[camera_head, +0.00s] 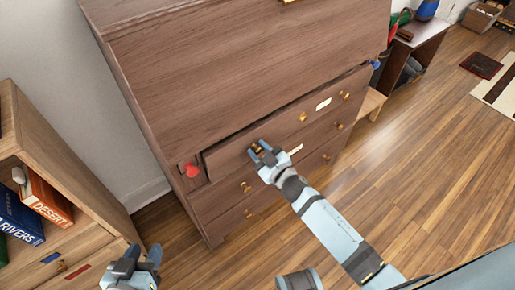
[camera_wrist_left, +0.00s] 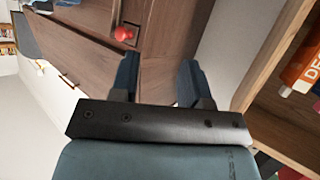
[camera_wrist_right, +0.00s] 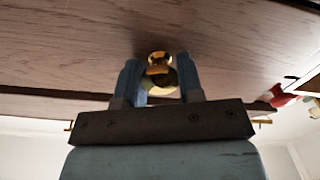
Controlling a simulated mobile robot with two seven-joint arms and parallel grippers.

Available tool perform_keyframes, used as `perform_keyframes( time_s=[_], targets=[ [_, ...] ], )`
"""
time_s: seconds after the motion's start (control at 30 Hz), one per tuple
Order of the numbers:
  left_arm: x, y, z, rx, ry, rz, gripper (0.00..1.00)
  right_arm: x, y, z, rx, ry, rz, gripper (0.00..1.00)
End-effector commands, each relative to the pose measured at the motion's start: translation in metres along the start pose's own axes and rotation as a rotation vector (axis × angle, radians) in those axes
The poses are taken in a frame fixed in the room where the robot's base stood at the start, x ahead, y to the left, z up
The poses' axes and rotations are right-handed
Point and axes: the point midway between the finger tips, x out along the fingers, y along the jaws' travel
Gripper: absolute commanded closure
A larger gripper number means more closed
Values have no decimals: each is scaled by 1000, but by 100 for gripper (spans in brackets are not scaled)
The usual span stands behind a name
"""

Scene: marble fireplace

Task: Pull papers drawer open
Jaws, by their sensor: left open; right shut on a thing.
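The wooden dresser (camera_head: 240,60) stands in the middle of the head view. Its upper drawer (camera_head: 300,133), with a white label (camera_head: 323,104) and brass knobs, stands slightly out, with a dark gap along its top edge. My right gripper (camera_head: 261,148) is shut on that drawer's left brass knob, seen between its fingers in the right wrist view (camera_wrist_right: 158,75). My left gripper (camera_head: 143,254) is open and empty, low at the left, apart from the dresser. The label's writing is too small to read.
A red knob (camera_head: 192,170) sits on the dresser left of the drawer. More drawers with brass knobs (camera_head: 246,187) lie below. A wooden bookcase (camera_head: 88,205) with books (camera_head: 46,197) stands at the left. The wooden floor (camera_head: 420,165) at the right is clear.

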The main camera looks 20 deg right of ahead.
Motion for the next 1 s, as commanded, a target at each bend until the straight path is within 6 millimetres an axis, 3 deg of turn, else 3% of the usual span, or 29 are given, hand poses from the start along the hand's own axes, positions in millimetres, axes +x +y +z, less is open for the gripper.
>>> perform_keyframes(
  time_s=[0.17,0.7,1.0],
  targets=[
    [-4,-2,-2,1,-25,-11,57,-34,0,-2,4,-5,-2,100],
    [-12,-11,-1,29,-106,-50,57,-191,0,-3,2,-6,-2,100],
    [-14,-11,2,33,-127,-56,57,-237,0,-1,0,-2,-2,100]
  ],
)
